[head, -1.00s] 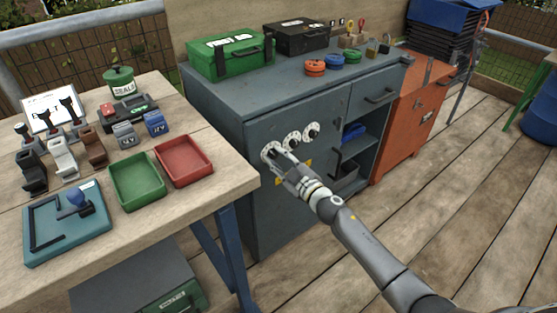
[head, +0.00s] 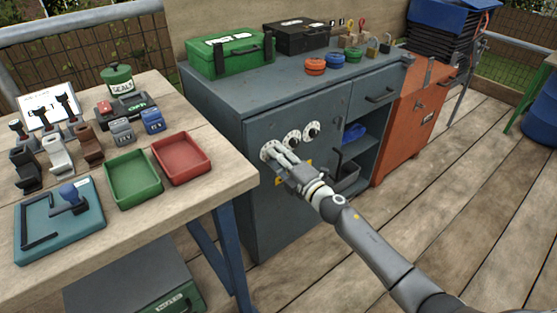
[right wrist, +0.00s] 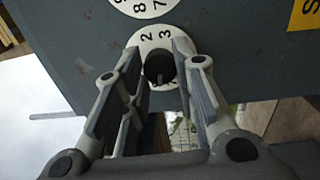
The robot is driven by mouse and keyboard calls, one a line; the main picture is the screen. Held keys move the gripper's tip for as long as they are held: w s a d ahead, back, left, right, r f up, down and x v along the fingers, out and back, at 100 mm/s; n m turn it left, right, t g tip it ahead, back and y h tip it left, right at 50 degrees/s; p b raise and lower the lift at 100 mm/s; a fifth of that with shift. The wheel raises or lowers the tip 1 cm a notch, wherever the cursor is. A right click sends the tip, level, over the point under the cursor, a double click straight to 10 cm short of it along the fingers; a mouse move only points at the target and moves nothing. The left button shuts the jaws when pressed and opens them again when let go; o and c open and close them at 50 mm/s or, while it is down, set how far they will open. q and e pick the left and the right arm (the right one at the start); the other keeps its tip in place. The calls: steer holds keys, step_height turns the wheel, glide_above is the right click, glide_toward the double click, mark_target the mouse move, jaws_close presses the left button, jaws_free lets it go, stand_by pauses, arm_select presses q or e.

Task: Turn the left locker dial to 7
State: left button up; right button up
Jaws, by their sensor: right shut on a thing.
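The grey locker door (head: 290,215) carries three white dials with black knobs. The left dial (head: 265,150) is partly covered by my right gripper (head: 275,153), whose fingers are shut on its knob. In the right wrist view the fingers (right wrist: 155,60) stand on either side of the black knob (right wrist: 158,69). The digits 2 and 3 show on its white plate (right wrist: 148,42); others are hidden, and the setting cannot be read for certain. The middle dial (head: 292,137) and right dial (head: 312,131) are free. My left gripper is out of view.
A wooden workbench (head: 225,178) with a green tray (head: 133,203), a red tray (head: 180,178) and tools stands left of the locker. A green case (head: 228,55) and a black case (head: 295,37) are on the cabinet. An orange cabinet (head: 400,130) stands right.

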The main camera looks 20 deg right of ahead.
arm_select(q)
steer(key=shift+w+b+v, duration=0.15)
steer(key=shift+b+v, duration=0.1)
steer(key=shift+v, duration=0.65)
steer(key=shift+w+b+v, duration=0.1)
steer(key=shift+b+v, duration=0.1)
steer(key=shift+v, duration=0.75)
arm_select(e)
steer(key=shift+f+n, duration=0.1)
steer(key=shift+n, duration=2.4)
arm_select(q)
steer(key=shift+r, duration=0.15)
arm_select(e)
steer(key=o, duration=1.1)
steer(key=shift+c, duration=0.2)
steer(key=v, duration=1.2)
steer(key=shift+d, duration=0.1)
